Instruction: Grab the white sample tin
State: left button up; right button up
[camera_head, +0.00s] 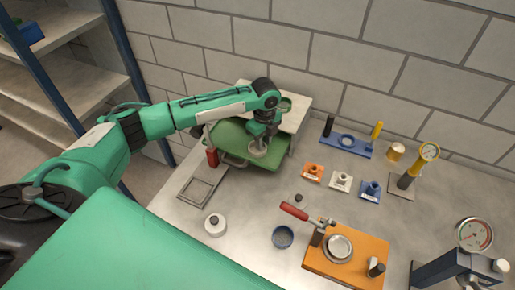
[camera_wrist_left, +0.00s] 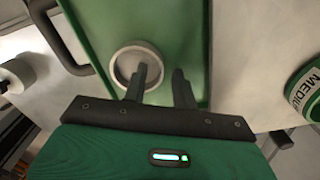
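The white sample tin (camera_head: 257,150) is a round, open-topped, pale tin on the green tilting bed, right below my left gripper (camera_head: 262,138) in the head view. In the left wrist view the tin (camera_wrist_left: 115,67) shows its rim and grey inside. There my left gripper (camera_wrist_left: 165,78) has its two fingers apart. One finger overlaps the tin's inside, and the other is just past its right side, so the right part of the rim lies between them. I cannot tell whether the fingers touch it. My right gripper is not in view.
The green bed (camera_head: 205,133) has a red-handled part (camera_head: 212,157) at its left. On the table are a white round pot (camera_head: 215,225), a blue cup (camera_head: 283,237), an orange press plate (camera_head: 318,262), and small orange, white and blue blocks. A wall stands behind.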

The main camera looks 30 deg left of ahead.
pick_arm(q)
grip_shut()
jog(key=shift+r, duration=0.15)
